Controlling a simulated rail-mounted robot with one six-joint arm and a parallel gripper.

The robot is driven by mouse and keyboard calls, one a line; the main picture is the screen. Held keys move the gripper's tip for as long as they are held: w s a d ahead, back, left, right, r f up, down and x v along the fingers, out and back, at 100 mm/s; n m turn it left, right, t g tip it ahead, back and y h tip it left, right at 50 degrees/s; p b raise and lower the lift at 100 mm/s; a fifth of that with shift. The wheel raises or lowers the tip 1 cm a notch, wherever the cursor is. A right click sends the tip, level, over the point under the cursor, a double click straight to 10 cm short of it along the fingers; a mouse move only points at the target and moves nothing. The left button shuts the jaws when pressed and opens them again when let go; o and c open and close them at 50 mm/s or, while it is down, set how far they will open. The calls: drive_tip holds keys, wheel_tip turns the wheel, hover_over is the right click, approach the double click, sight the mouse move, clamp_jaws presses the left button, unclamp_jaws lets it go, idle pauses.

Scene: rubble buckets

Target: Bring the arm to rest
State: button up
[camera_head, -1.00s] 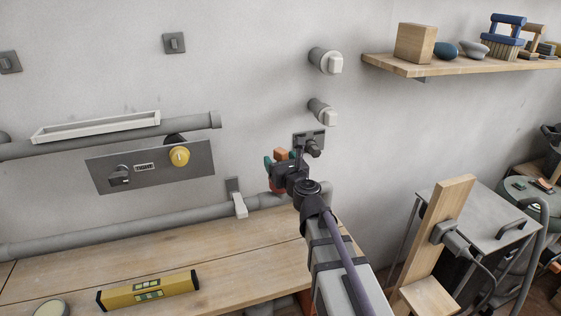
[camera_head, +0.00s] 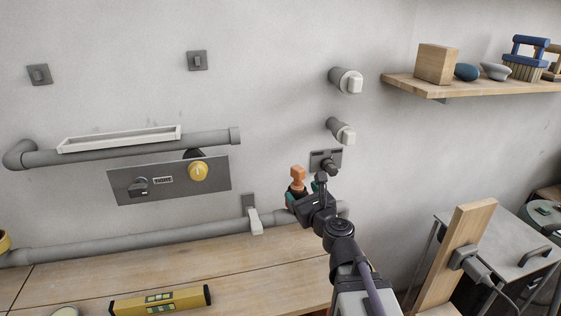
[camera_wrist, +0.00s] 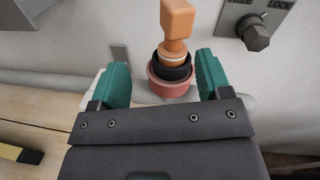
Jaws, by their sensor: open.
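My gripper (camera_head: 304,192) is in front of the wall at the middle of the head view, its teal fingers apart. In the wrist view my gripper (camera_wrist: 162,72) is open, with nothing clamped between the fingers. An orange handle (camera_wrist: 177,20) on a black collar and a reddish round base (camera_wrist: 172,85) shows between and beyond the fingers. The same orange handle (camera_head: 298,177) stands just past my gripper in the head view. Whether a finger touches it I cannot tell.
A grey lock plate with a dark knob (camera_head: 326,160) is on the wall close to my gripper. A grey pipe (camera_head: 130,240) runs behind the wooden bench (camera_head: 250,270), which bears a yellow level (camera_head: 160,300). A wooden shelf (camera_head: 470,84) is at upper right.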

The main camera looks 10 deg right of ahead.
drive_tip(key=s+a+f+n+g+y, duration=0.25)
drive_tip(key=f+n+g, duration=0.25)
drive_tip(key=n, duration=0.5)
drive_tip(key=s+a+f+n+g+y, duration=0.1)
drive_tip(key=s+a+f+n+g, duration=0.3)
drive_tip(key=n, duration=0.7)
drive_tip(key=s+d+f+n+g+h, duration=0.7)
drive_tip(key=s+f+n+g, duration=0.1)
drive_tip(key=s+n, duration=0.25)
wheel_tip(320, 180, up, 13)
drive_tip(key=p, duration=1.2)
drive_tip(key=shift+a+f+p, duration=0.2)
drive_tip(key=shift+a+p, duration=0.05)
drive_tip(key=shift+p, duration=0.05)
